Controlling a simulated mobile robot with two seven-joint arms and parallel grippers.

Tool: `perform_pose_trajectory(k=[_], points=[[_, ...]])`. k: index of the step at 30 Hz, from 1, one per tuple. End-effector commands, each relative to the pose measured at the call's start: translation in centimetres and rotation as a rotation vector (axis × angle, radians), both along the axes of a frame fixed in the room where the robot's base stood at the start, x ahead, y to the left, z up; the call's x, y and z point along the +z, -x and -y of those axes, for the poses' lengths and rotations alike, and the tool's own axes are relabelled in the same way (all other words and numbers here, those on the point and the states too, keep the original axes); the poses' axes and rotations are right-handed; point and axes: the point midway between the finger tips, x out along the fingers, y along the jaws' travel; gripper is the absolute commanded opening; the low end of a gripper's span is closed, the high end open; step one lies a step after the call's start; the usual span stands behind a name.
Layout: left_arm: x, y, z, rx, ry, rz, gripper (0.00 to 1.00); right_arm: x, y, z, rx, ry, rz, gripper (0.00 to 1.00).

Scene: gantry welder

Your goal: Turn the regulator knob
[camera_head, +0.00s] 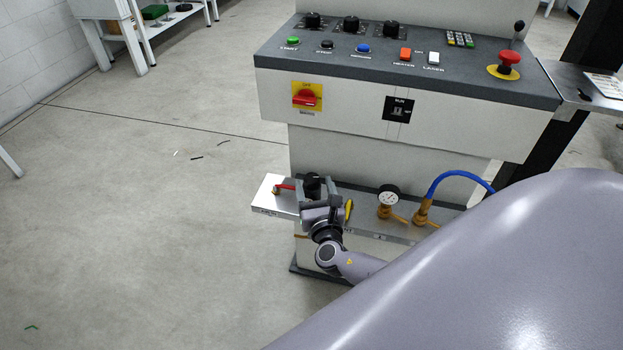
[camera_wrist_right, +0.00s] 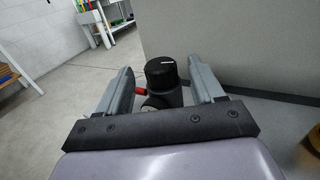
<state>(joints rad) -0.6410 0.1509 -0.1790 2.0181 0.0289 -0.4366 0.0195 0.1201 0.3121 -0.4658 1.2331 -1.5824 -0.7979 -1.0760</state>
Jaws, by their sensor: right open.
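The regulator knob (camera_head: 312,180) is a black round knob on the low shelf (camera_head: 268,196) at the front of the welder cabinet. In the right wrist view the knob (camera_wrist_right: 162,73) has a white mark on its top and stands between the two fingers. My right gripper (camera_head: 317,190) is open around the knob, with one finger on each side; it also shows in the right wrist view (camera_wrist_right: 163,85). Gaps show between knob and fingers in the wrist view. The knob's lower part is partly hidden by my gripper in the head view. My left gripper is out of view.
A red lever (camera_head: 285,187) is left of the knob. A pressure gauge (camera_head: 388,195) and a blue hose (camera_head: 455,175) on a brass fitting are to its right. The control panel (camera_head: 400,75) overhangs the shelf. Open floor lies to the left.

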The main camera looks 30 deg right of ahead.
Motion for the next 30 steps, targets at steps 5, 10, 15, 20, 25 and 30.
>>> perform_pose_trajectory(k=[5, 10, 15, 20, 25, 30], points=[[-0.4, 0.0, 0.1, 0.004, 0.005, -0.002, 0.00, -0.1, -2.3, 1.0, -0.001, -0.003, 0.001, 0.67], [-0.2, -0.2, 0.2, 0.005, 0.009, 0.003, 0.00, -0.1, -3.4, 1.4, 0.000, -0.004, 0.000, 0.67], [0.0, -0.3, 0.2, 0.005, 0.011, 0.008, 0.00, -0.1, -3.6, 1.5, 0.000, -0.006, -0.001, 0.67], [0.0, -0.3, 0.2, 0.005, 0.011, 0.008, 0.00, -0.1, -3.5, 1.5, 0.000, -0.006, -0.001, 0.57], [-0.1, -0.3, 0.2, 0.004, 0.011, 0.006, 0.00, -0.1, -3.5, 1.5, 0.000, -0.006, -0.001, 0.16], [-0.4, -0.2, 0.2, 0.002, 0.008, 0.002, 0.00, -0.1, -3.5, 1.5, 0.006, -0.005, 0.000, 0.16]])
